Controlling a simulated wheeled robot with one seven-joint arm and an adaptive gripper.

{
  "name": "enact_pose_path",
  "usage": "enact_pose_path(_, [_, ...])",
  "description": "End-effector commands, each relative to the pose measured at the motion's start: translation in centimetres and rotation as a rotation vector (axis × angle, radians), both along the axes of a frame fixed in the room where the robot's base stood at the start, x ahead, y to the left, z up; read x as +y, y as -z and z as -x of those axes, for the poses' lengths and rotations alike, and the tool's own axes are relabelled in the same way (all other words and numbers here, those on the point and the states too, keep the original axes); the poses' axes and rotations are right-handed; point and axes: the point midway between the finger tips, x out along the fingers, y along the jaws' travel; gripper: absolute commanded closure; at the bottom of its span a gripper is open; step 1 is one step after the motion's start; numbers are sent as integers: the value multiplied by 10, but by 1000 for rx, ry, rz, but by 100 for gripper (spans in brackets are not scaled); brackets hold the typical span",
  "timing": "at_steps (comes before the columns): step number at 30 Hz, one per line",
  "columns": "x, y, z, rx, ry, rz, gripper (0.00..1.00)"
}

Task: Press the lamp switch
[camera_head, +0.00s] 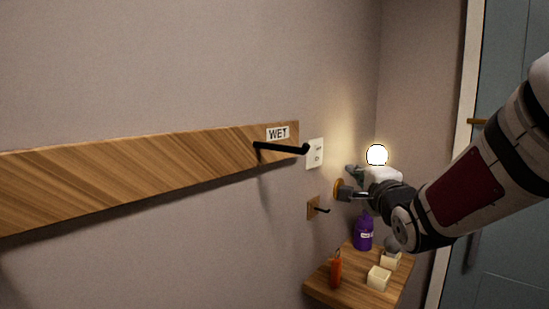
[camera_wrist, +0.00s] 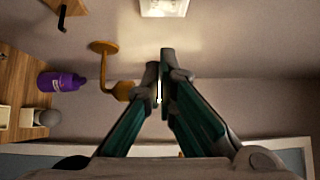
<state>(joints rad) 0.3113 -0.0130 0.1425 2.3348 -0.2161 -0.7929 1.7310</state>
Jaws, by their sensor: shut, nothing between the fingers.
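A white wall plate (camera_head: 315,153) with a small round mark, which looks like the lamp switch, is on the wall at the right end of the wooden board. Its lower part also shows at the top of the wrist view (camera_wrist: 163,8). The lamp globe (camera_head: 377,155) glows white behind my gripper. My gripper (camera_head: 352,171) is shut and empty, to the right of and below the plate in the head view. In the wrist view its fingertips (camera_wrist: 160,67) are together, with a gap in the picture between them and the plate. Depth to the wall is unclear.
A brass wall bracket (camera_wrist: 105,48) is close beside my fingers. A black peg (camera_head: 282,148) sticks out from the wooden board (camera_head: 130,175), left of the plate. A small hook (camera_head: 313,207) is below. A shelf (camera_head: 345,293) holds a purple bottle (camera_head: 362,234) and other items.

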Motion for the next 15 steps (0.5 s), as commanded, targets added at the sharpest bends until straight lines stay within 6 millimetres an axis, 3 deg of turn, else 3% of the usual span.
enact_pose_path(15, [-2, -3, -8, -58, -17, -86, 100])
